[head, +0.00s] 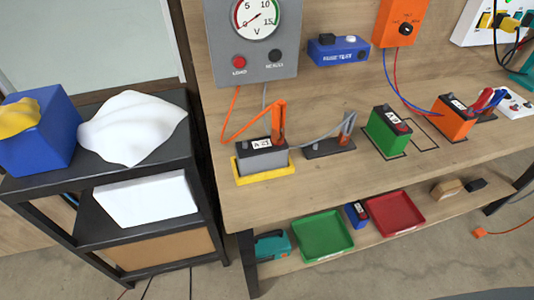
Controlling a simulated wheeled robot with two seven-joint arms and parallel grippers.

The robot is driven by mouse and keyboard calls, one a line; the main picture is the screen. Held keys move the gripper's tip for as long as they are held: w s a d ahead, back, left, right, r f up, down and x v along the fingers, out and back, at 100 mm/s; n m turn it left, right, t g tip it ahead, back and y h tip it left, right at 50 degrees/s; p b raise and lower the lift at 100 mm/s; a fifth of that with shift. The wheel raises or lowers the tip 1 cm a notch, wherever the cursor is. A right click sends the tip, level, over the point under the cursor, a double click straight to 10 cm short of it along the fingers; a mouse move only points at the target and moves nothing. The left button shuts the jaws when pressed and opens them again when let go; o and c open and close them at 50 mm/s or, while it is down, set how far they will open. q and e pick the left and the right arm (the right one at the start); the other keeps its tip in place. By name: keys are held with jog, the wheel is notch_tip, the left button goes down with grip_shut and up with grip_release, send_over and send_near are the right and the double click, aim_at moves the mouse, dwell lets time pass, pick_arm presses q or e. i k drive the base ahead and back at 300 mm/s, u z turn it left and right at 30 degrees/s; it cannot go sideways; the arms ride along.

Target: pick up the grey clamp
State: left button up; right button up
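The grey clamp (346,130) stands upright at the right end of a dark holder (322,150) on the wooden bench. Its handles look grey with a reddish-brown part between them, too small to make out well. A grey cable runs from it to the left, towards the grey battery (262,160). An orange clamp (278,122) stands upright at that battery, which sits on a yellow tray (266,175). Neither of my grippers is in view.
A meter box (250,62) hangs above the bench's left part. Green (388,131) and orange (452,119) batteries stand right of the holder. A dark shelf cart (85,220) stands left. Bare bench lies in front of the holder.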

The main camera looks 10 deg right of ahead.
aim_at(346, 130)
jog(key=u, duration=2.85)
jog(key=k, duration=2.25)
jog(key=z, duration=1.1)
